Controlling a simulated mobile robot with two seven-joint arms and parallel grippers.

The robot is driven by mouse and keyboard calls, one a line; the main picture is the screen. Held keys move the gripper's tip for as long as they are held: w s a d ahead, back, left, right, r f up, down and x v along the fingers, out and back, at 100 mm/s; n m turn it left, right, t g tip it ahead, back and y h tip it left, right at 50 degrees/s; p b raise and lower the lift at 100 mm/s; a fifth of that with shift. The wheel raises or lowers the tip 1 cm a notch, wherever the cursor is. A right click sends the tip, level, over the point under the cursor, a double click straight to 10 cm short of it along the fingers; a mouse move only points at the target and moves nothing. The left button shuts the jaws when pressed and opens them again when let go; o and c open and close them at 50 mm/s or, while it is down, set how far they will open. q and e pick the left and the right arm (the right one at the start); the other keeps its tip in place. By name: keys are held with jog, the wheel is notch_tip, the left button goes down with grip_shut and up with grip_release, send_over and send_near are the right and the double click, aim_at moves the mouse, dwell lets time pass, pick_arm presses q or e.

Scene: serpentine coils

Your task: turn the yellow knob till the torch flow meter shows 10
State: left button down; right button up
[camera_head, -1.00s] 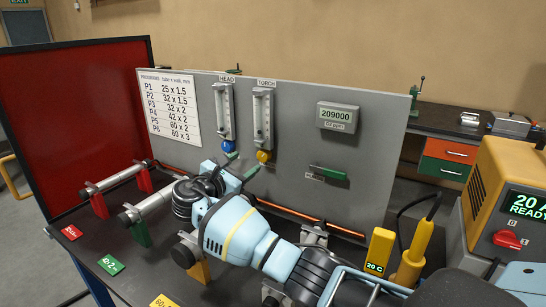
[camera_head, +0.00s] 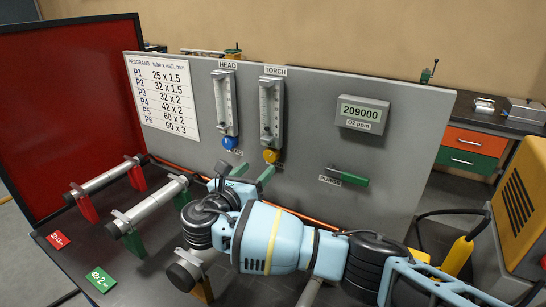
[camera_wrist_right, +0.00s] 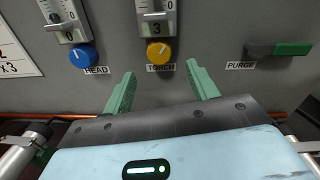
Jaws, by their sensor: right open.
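The yellow knob (camera_head: 271,156) sits on the grey panel below the torch flow meter (camera_head: 270,108). Nothing is between the fingers. My left gripper is not in view.
The blue knob (camera_wrist_right: 82,57) under the head meter reading 0 is to the left. The green purge lever (camera_head: 347,176) is to the right. Tubes on stands (camera_head: 150,206) lie on the bench at left, and the yellow machine (camera_head: 521,205) stands at right.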

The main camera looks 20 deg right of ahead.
aim_at(269, 158)
jog(key=x, duration=0.7)
jog(key=shift+w+d, duration=0.2)
jog(key=shift+w, duration=0.1)
jog(key=shift+c, duration=0.2)
jog(key=c, duration=0.9)
jog(key=shift+c, duration=0.2)
jog(key=shift+f+m, duration=0.1)
jog(key=shift+m, duration=0.3)
jog(key=m, duration=0.2)
jog(key=shift+a+m, duration=0.1)
jog(key=shift+m, duration=1.9)
